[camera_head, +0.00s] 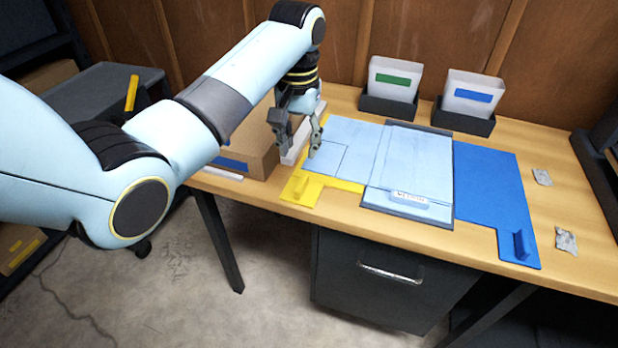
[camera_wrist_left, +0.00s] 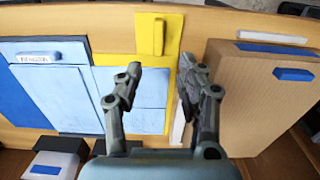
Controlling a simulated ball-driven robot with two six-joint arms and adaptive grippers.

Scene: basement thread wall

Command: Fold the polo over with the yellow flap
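The light blue polo (camera_head: 412,160) lies on a folding board, over its middle panel and most of the yellow flap. The yellow flap (camera_head: 343,184) lies flat on the left, its upright tab (camera_head: 302,188) at the front left corner. The blue flap (camera_head: 490,185) is flat and bare on the right. My left gripper (camera_head: 302,148) is open and empty above the far left part of the yellow flap. In the left wrist view, the gripper (camera_wrist_left: 160,76) has its fingers apart, with the tab (camera_wrist_left: 157,38) beyond them.
A cardboard box (camera_head: 250,150) stands close to the left of the flap. Two pale bins, one with a green label (camera_head: 394,78) and one with a blue label (camera_head: 474,96), stand at the back. Grey crumpled scraps (camera_head: 565,241) lie at the right.

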